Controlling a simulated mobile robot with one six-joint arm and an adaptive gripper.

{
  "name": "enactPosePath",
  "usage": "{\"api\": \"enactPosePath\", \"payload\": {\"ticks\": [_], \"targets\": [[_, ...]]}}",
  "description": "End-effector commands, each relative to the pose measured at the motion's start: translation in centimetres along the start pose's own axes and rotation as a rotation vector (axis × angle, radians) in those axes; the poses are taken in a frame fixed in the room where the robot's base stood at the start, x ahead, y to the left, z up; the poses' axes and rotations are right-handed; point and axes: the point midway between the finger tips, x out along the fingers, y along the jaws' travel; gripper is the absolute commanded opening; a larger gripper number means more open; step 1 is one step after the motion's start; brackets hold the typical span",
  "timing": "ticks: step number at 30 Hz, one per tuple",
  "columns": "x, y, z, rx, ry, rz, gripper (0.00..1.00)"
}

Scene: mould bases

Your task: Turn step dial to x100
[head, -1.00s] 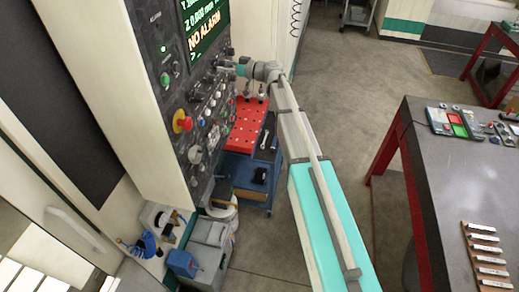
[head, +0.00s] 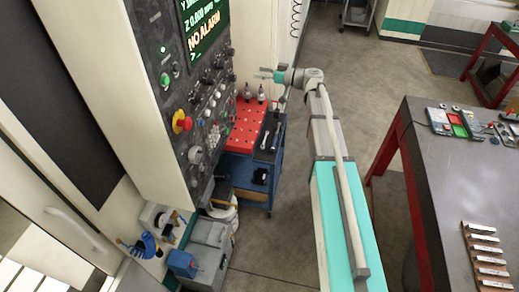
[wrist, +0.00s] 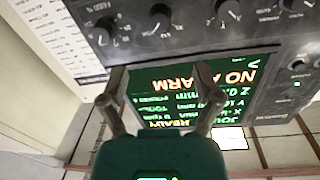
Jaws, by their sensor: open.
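The control panel (head: 200,110) stands at left in the head view with a row of dark dials (head: 207,76) under its screen. In the wrist view the panel appears upside down, with several dark dials along the top, among them a left one (wrist: 104,31) by a "FEED" label, a middle one (wrist: 160,15) and another (wrist: 228,9). I cannot read which is the step dial or its setting. My gripper (head: 263,73) is open and empty, to the right of the panel and apart from it. In the wrist view its fingers (wrist: 160,72) frame the green-text screen (wrist: 170,95).
A red emergency button (head: 182,122) juts from the panel. A cart with a red top (head: 245,126) stands below and behind my gripper. A grey workbench (head: 455,190) is at right. The floor between is clear.

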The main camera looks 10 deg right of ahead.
Motion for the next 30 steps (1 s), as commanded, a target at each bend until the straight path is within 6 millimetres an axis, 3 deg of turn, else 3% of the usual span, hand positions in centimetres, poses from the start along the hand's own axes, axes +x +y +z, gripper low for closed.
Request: {"api": "enactPosePath", "payload": {"ticks": [3,30], "targets": [[0.3,-0.9,2.0,0.027,-0.045,-0.006,0.82],[-0.3,-5.5,13.8,0.238,-0.379,0.026,0.82]]}}
